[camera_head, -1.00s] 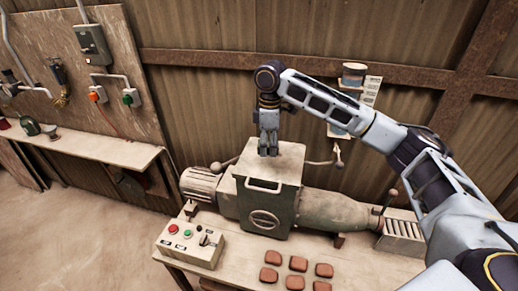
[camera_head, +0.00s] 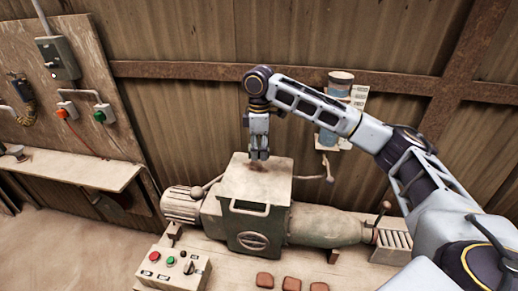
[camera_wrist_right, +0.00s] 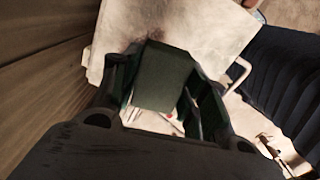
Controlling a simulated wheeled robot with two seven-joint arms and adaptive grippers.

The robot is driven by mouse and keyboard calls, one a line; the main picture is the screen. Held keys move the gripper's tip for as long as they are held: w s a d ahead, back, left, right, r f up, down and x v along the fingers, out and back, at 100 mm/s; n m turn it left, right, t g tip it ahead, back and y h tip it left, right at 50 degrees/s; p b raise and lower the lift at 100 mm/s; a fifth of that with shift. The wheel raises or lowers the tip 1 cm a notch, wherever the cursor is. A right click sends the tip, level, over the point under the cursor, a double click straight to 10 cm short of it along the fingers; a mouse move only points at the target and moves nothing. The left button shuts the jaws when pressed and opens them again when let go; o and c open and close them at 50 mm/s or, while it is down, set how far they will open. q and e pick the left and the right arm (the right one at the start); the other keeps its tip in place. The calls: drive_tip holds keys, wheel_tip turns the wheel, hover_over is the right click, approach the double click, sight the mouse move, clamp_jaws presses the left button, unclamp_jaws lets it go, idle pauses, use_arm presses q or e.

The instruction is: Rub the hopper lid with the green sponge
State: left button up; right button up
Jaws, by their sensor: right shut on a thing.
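The hopper lid (camera_head: 245,185) is the pale, dusty square top of the green-grey machine in the head view. A dark smudge (camera_head: 256,166) shows on it below the fingertips. My right gripper (camera_head: 259,157) points down over the back part of the lid. In the right wrist view it is shut on the green sponge (camera_wrist_right: 163,78), a dark green block, with the pale lid (camera_wrist_right: 120,28) beyond. Whether the sponge touches the lid is unclear. In the head view the sponge is hard to make out. My left gripper is out of view.
A control box (camera_head: 172,268) with buttons stands at front left, and several red-brown tiles (camera_head: 265,280) lie at the front edge. A front handle (camera_head: 249,208) sticks out below the lid. The corrugated wall (camera_head: 190,110) is close behind.

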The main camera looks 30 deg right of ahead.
drive_tip(key=shift+f, duration=0.2)
hover_over(261, 166)
drive_tip(key=s+a, duration=0.2)
drive_tip(key=s, duration=0.1)
drive_tip(key=shift+a+f, duration=0.15)
drive_tip(key=shift+f, duration=2.7)
drive_tip(key=shift+f, duration=1)
drive_tip(key=shift+w+d, duration=1.1)
drive_tip(key=shift+w, duration=0.3)
drive_tip(key=shift+w, duration=0.1)
drive_tip(key=shift+w+d, duration=1.1)
drive_tip(key=shift+w, duration=0.2)
drive_tip(key=shift+a, duration=0.1)
